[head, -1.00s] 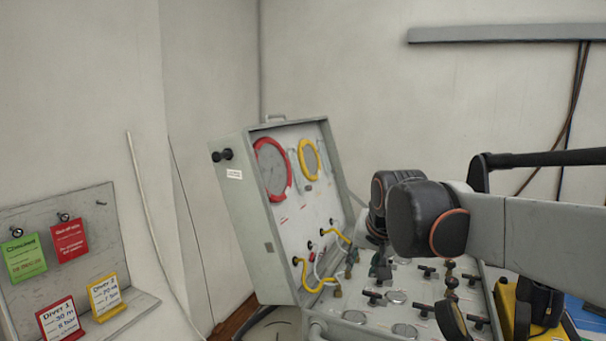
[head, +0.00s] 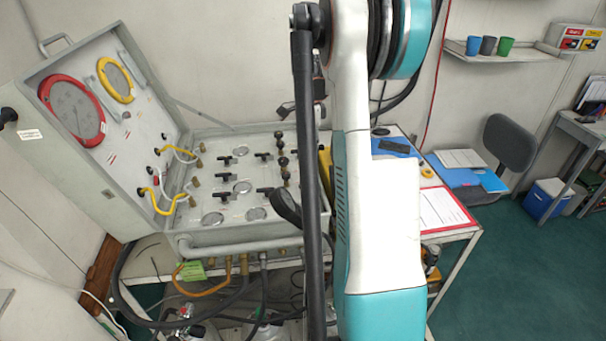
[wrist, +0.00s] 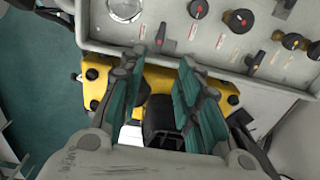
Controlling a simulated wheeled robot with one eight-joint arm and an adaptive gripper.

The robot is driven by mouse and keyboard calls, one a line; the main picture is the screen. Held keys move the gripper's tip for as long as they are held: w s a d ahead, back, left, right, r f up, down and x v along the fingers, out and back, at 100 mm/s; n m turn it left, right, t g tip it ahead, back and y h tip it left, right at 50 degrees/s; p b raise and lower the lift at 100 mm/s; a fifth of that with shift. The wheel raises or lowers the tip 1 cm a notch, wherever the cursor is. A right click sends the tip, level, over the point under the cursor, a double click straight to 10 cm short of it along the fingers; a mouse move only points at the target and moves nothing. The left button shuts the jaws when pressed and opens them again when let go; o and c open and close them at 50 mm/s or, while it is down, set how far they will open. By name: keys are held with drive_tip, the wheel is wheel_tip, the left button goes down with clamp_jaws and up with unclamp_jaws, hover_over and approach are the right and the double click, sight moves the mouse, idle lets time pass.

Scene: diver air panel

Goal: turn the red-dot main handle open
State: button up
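The panel (wrist: 225,45) fills the top of the wrist view; in the head view it is the open case's lower half (head: 213,233). A black lever handle with a red mark (wrist: 160,34) is at the panel's near edge in the wrist view. A round black knob with a red dot (wrist: 197,9) is right of it. I cannot tell which is the main handle. In the head view the black handles (head: 225,160) are too small to show dots. My gripper (wrist: 162,62) has its teal fingers apart, nothing visibly held, short of the panel edge. My arm hides it in the head view.
The case lid (head: 95,150) with red and yellow gauges stands open at left. A yellow-and-black device (wrist: 150,82) lies below the gripper. More knobs (wrist: 291,41) sit close together at right. A clipboard (head: 440,208) is on the table right of my arm.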

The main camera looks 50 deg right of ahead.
sight(308, 184)
wheel_tip(308, 184, down, 14)
drive_tip(key=shift+r+b, duration=0.15)
drive_tip(key=shift+b, duration=0.45)
drive_tip(key=shift+c, duration=0.5)
clamp_jaws()
